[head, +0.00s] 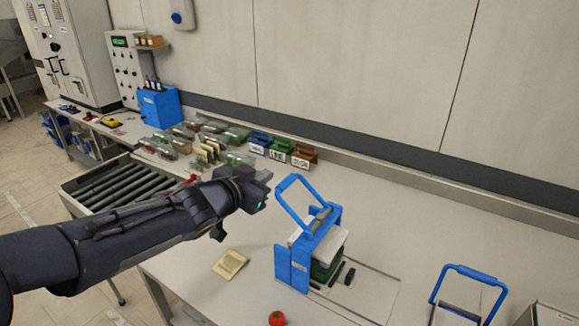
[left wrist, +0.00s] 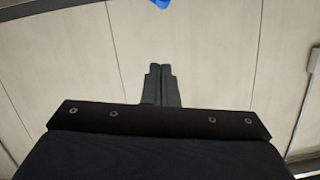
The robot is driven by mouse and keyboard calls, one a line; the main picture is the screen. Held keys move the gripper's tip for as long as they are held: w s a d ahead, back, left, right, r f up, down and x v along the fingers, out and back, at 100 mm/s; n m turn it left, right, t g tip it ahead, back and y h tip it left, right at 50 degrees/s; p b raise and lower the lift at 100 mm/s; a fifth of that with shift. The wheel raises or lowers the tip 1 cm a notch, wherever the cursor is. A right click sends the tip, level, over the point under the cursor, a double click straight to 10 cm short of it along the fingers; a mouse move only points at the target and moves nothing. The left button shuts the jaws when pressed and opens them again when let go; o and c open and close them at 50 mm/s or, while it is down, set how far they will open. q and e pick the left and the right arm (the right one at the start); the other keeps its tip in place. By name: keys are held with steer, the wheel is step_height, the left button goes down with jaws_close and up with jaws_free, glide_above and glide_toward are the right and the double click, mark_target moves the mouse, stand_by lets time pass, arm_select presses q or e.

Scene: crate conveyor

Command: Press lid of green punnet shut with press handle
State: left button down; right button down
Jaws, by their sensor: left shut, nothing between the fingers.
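A blue press (head: 283,266) stands on the bench right of centre, with its blue loop handle (head: 296,193) raised and tilted to the left. The green punnet (head: 325,268) sits inside the press under a pale plate, mostly hidden by the frame. I cannot tell whether its lid is shut. My left gripper (head: 262,192) is just left of the handle, apart from it. In the left wrist view its fingers (left wrist: 160,84) are together with nothing between them, and a bit of blue (left wrist: 162,3) shows at the top edge. My right gripper is not in view.
A second blue handle (head: 470,272) stands at the lower right. A yellow card (head: 230,264) and a red tomato-like item (head: 277,318) lie on the bench before the press. A roller conveyor (head: 110,187) is at left. Small labelled bins (head: 280,150) line the back.

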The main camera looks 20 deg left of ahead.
arm_select(q)
steer(key=b, duration=0.6)
glide_above(283, 185)
step_height(283, 185, down, 3)
step_height(283, 185, down, 2)
steer(key=shift+d+f+b, duration=0.1)
steer(key=shift+f+b, duration=0.05)
steer(key=shift+b, duration=0.65)
steer(key=shift+f, duration=0.55)
steer(key=shift+s, duration=0.1)
